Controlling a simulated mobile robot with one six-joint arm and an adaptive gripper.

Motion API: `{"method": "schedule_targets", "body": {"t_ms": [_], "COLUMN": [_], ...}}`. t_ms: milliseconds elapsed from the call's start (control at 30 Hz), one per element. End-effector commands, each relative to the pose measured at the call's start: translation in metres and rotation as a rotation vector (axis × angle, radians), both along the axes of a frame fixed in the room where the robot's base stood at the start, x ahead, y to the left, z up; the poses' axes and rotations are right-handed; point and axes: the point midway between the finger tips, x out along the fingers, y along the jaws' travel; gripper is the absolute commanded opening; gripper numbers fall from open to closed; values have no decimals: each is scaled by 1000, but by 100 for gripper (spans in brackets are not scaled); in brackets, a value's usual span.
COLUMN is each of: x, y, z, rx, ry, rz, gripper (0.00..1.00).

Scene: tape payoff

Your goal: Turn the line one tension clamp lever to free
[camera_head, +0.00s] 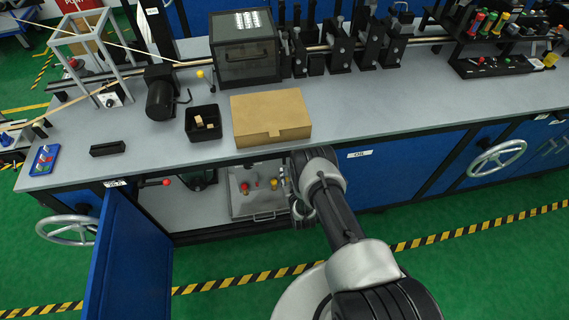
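I cannot tell for sure which part is the line one tension clamp lever. A lever with a red ball knob (166,182) sticks out in the open cabinet below the bench, at the left. A small lever with a yellow ball knob (200,74) stands on the bench beside the dark motor. My arm reaches from the lower right to the front of the bench, and its wrist is at the right side of the cabinet opening. The fingers of my gripper do not show, so I cannot see what they touch.
The blue cabinet door (130,258) stands open toward me. A tray (258,200) with red and yellow knobs sits in the cabinet. On the bench are a cardboard box (270,114), a black bin (203,132) and a dark motor (162,98). A handwheel (68,230) projects at left.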

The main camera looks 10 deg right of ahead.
Motion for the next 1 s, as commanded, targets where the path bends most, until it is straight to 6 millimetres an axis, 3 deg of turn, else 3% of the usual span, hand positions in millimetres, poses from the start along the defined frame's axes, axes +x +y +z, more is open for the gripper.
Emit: {"method": "schedule_targets", "body": {"t_ms": [300, 500, 1000], "x": [64, 91, 102], "y": [0, 0, 0], "z": [-31, -41, -42], "rx": [0, 0, 0], "ry": [-3, -1, 1], "rz": [0, 0, 0], "gripper": [33, 33, 30]}}
